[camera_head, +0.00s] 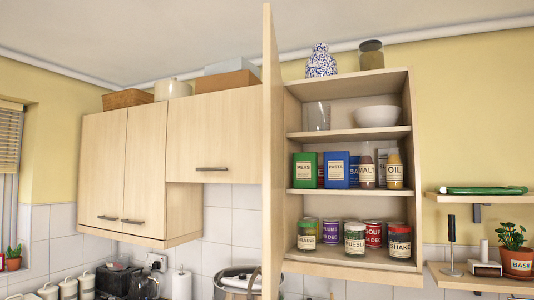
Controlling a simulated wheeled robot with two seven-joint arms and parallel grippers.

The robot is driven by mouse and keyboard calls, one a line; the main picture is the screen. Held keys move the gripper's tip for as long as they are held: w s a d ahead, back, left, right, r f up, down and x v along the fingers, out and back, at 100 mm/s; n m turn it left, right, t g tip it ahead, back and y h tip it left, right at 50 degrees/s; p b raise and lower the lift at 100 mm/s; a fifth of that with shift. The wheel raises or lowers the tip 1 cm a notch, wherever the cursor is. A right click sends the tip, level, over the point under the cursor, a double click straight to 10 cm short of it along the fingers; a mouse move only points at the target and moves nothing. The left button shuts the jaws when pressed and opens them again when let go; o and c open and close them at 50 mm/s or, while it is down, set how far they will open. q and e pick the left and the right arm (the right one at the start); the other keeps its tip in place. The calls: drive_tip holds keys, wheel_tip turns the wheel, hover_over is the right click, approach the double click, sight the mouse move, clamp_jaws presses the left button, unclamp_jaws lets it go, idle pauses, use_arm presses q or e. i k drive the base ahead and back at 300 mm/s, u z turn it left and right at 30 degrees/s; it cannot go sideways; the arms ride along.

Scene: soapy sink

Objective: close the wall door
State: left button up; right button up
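The wall door (270,150) is pale wood and stands open, seen almost edge-on at the left side of the open wall cabinet (412,180). It sticks out toward me, and its face is hardly visible. Inside the cabinet, shelves hold a glass jug (318,116), a white bowl (377,115), a green peas box (305,170), a blue pasta box (336,170), bottles and several tins and jars. Neither of my grippers is in view.
Shut wall cabinets (126,172) with dark handles hang to the left. A patterned vase (321,61) and a jar (371,55) stand on top of the open cabinet. Small shelves (475,200) with a potted plant (514,252) are at the right. A large pot (236,283) sits below the door.

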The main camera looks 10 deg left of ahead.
sight(273, 176)
drive_tip(key=u, duration=0.05)
drive_tip(key=k, duration=0.1)
drive_tip(key=u, duration=1.75)
drive_tip(key=i, duration=1.15)
drive_tip(key=z, duration=2.2)
